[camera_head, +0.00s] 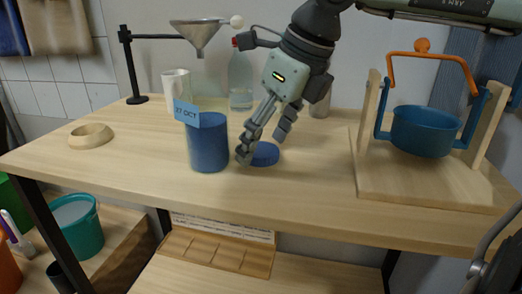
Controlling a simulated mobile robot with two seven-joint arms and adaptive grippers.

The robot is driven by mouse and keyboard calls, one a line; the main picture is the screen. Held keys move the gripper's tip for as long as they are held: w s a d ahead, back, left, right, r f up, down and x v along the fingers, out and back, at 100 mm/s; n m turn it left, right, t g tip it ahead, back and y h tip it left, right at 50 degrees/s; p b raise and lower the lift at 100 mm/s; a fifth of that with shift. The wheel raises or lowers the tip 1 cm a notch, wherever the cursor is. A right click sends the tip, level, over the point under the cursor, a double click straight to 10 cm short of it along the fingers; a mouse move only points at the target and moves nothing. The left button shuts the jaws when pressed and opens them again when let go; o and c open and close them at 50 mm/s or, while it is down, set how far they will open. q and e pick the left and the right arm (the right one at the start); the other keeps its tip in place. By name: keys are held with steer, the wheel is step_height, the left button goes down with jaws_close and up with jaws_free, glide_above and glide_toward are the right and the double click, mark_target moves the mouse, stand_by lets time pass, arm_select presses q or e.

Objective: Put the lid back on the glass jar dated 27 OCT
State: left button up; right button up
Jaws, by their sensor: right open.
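The glass jar (208,150) with the 27 OCT tag (200,116) stands upright on the wooden table, filled with blue. No lid shows on its top. A flat round blue lid (266,155) lies on the table just right of the jar, partly hidden by my right gripper. My right gripper (262,146) reaches down from above, open, with one finger at the lid's left side by the jar and the other above its far right side. I cannot tell whether the fingers touch the lid. My left gripper is not in view.
A wooden stand (425,185) with a blue pot (424,131) fills the table's right. A wooden ring (91,136) lies at left. A funnel (197,36) on a black stand, a white mug (176,90) and a clear bottle (241,80) stand behind. The front table strip is clear.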

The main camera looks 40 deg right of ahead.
stand_by(0.3)
steer(key=c, duration=0.8)
steer(key=shift+o, duration=0.2)
steer(key=shift+r, duration=0.1)
